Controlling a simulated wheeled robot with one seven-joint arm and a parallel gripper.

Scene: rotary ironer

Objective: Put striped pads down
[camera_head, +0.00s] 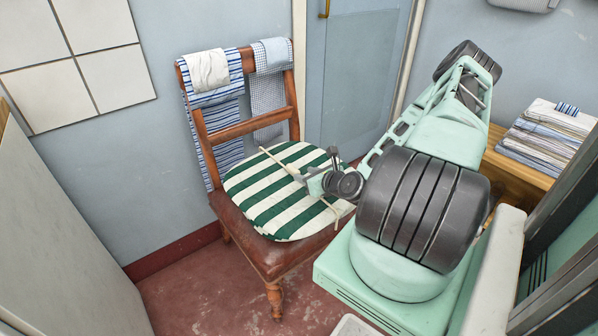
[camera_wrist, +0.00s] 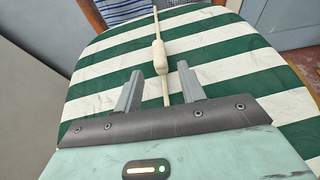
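A green-and-white striped pad (camera_head: 275,200) lies on the brown seat of a wooden chair. It fills most of the wrist view (camera_wrist: 235,65). A thin cream rod or cord (camera_head: 283,166) runs across the pad's top. In the wrist view it has a thicker cream piece (camera_wrist: 160,58) partway along. My gripper (camera_head: 302,178) is over the middle of the pad. In the wrist view its two grey fingers (camera_wrist: 158,88) stand apart, with the thin cream length passing between them. I cannot tell whether the fingertips touch the pad. Only one such pad shows.
The chair (camera_head: 245,127) has blue-striped cloths (camera_head: 217,130) and a checked cloth (camera_head: 268,95) over its back. Folded linen (camera_head: 545,135) is stacked on a wooden surface (camera_head: 520,168) at right. A pale panel (camera_head: 60,240) stands at left. Red floor (camera_head: 200,290) shows in front.

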